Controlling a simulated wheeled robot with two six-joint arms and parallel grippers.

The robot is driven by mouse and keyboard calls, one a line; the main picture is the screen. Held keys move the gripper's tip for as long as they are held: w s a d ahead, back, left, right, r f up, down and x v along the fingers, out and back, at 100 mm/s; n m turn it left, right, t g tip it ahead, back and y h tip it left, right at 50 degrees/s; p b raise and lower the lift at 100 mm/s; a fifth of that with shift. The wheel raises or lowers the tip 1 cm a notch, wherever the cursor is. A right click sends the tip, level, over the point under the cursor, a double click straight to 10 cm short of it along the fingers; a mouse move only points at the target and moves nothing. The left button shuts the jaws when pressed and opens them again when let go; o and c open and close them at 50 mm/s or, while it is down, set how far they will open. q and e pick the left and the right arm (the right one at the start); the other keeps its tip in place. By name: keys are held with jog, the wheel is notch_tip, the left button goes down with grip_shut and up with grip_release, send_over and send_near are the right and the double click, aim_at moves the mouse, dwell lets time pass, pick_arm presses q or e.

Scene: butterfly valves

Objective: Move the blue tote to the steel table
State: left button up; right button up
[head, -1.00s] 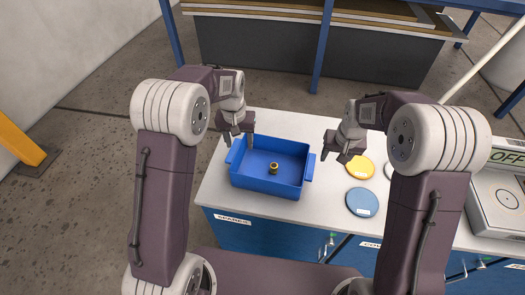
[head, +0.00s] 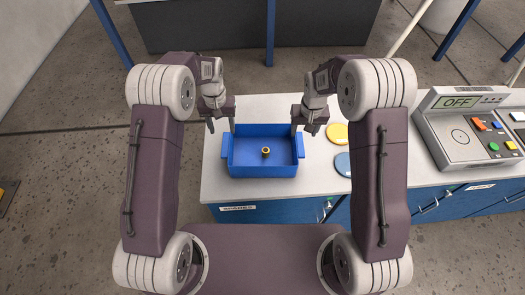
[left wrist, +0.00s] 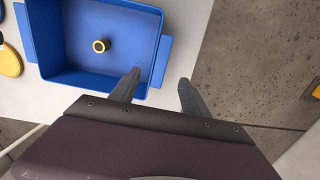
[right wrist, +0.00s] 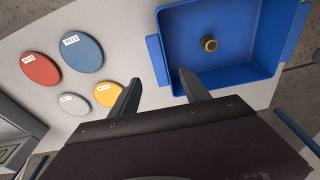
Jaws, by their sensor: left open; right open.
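The blue tote (head: 262,170) sits on the white top of a blue cabinet bench, with a small brass ring-like part (head: 265,152) inside. It also shows in the left wrist view (left wrist: 85,78) and the right wrist view (right wrist: 222,75). My left gripper (head: 220,130) is open above the tote's left end; its fingers (left wrist: 155,90) are near the handle tab. My right gripper (head: 304,130) is open above the tote's right end, its fingers (right wrist: 155,85) near that handle. I cannot tell whether either touches the tote. I cannot pick out the steel table for certain.
A yellow disc (head: 338,133) and a blue disc (head: 343,164) lie right of the tote. A control box (head: 465,135) reading OFF stands further right. A dark-sided table with blue legs (head: 270,30) stands behind. Red and white discs (right wrist: 40,68) show in the right wrist view.

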aim_at(226, 144)
pick_arm(q)
jog(key=shift+a+f, duration=0.1)
jog(key=shift+f, duration=0.4)
pick_arm(e)
jog(key=shift+a+f, duration=0.1)
jog(key=shift+f, duration=0.35)
pick_arm(q)
notch_tip(226, 144, down, 8)
jog(key=shift+f, duration=0.1)
pick_arm(e)
jog(key=f, duration=0.2)
jog(key=w+f, duration=0.1)
jog(key=f, duration=0.5)
jog(key=shift+w, duration=0.2)
pick_arm(q)
grip_shut()
pick_arm(e)
grip_shut()
